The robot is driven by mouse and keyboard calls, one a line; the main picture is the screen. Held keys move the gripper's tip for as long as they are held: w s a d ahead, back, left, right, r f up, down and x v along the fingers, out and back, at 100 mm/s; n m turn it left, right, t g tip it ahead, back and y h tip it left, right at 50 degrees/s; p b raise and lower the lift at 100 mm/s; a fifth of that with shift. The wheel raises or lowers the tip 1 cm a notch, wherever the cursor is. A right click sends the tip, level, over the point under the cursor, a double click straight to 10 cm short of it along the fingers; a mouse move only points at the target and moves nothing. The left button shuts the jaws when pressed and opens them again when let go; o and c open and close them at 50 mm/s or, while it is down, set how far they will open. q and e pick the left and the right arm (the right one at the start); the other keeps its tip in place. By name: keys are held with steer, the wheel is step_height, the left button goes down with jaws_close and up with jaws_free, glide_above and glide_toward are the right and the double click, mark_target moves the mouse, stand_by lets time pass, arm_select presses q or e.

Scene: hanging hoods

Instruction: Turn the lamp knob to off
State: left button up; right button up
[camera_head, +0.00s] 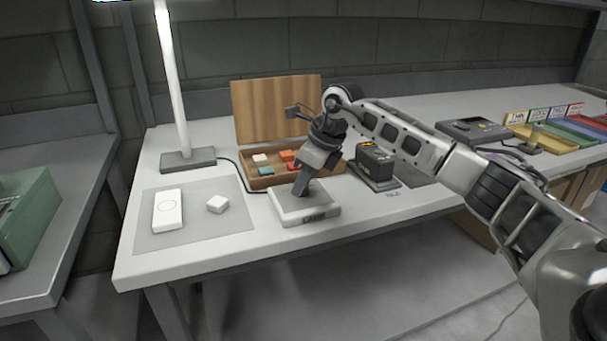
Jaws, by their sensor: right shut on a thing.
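A white lamp control box (318,213) lies on the workbench with dark lettering on its front edge, too small to read surely. My right gripper (299,190) points down onto the top of this box, with its fingers shut. The knob is hidden by the fingers, so its setting cannot be seen. The lamp (170,75) has a white upright post on a dark base (188,160) at the back left of the bench. A dark cable runs from the base toward the box. My left gripper is out of view.
A grey mat (148,235) left of the box holds a white flat device (168,210) and a small white block (217,204). Behind the box is an open wooden case (277,110) with coloured blocks. A black device (375,162) stands to its right.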

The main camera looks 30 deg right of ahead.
steer(key=n+y+p, duration=0.1)
steer(key=n, duration=0.2)
steer(key=shift+w+r+n+g, duration=0.1)
steer(key=shift+r+n+g, duration=0.05)
steer(key=shift+n+g, duration=0.25)
steer(key=shift+d+n+g+y+p, duration=0.1)
steer(key=shift+n+g+y+p, duration=0.25)
steer(key=shift+n, duration=0.55)
steer(key=shift+w+n+g, duration=0.15)
steer(key=shift+n+g, duration=0.3)
steer(key=shift+n, duration=0.75)
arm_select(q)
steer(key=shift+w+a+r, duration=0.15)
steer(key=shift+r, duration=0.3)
arm_select(e)
steer(key=shift+n+g+y, duration=0.25)
steer(key=shift+n+g, duration=0.15)
steer(key=shift+n, duration=0.7)
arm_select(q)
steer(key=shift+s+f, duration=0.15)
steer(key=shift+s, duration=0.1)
arm_select(e)
steer(key=o, duration=1)
steer(key=shift+c, duration=0.2)
